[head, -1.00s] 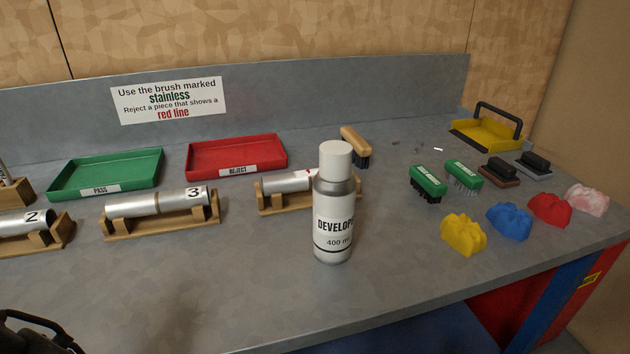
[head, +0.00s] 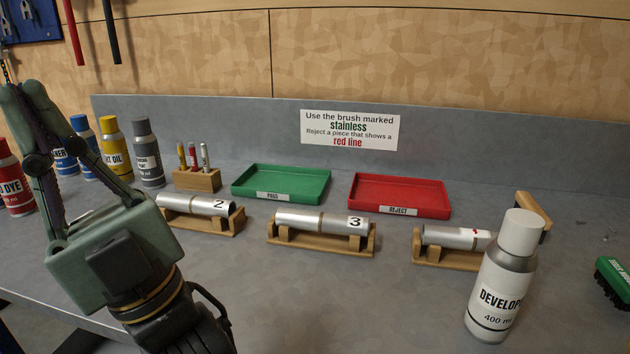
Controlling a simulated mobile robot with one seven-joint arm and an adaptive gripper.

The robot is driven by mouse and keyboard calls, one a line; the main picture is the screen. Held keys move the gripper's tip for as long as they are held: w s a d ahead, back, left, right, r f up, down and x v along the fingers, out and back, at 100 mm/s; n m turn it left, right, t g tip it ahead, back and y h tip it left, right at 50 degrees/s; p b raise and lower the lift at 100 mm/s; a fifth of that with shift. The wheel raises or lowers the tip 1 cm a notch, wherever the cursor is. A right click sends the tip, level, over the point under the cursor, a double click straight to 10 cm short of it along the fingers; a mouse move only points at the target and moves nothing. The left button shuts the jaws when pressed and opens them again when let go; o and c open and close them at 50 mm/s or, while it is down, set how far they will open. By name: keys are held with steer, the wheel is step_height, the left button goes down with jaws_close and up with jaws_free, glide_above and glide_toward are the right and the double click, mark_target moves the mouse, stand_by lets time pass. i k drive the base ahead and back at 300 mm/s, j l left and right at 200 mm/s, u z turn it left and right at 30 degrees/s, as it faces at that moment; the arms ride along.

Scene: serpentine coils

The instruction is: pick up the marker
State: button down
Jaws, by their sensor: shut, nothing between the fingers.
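Several slim pens stand upright in a small wooden block (head: 197,181) left of the green tray: a yellow one (head: 182,157), a red one (head: 193,156) and a silver-grey one (head: 204,156). Their labels are too small to read, so I cannot tell which is the marker. My gripper (head: 22,92) is at the left of the head view, fingers pointing up, shut and empty. It is well apart from the pens and nearer the camera.
Spray cans (head: 146,154) and a red dye bottle (head: 14,180) stand behind and beside my gripper. Tubes marked 2 (head: 190,205) and 3 (head: 303,220) rest on wooden cradles before the green (head: 281,184) and red (head: 399,196) trays. A developer can (head: 502,281) stands front right.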

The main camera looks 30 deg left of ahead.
mark_target(192, 144)
steer(key=u, duration=0.5)
steer(key=i+u, duration=0.15)
steer(key=u, duration=0.8)
steer(key=j+z, duration=0.15)
steer(key=j, duration=0.3)
steer(key=j+z, duration=0.15)
steer(key=j, duration=0.3)
steer(key=k+j+z, duration=0.2)
steer(key=j, duration=0.25)
steer(key=j+z, duration=0.15)
steer(key=j, duration=0.3)
steer(key=k+j+z, duration=0.15)
steer(key=j, duration=0.25)
steer(key=k+j+z, duration=0.15)
steer(key=j, duration=0.25)
steer(key=i+j, duration=0.1)
steer(key=i, duration=1.35)
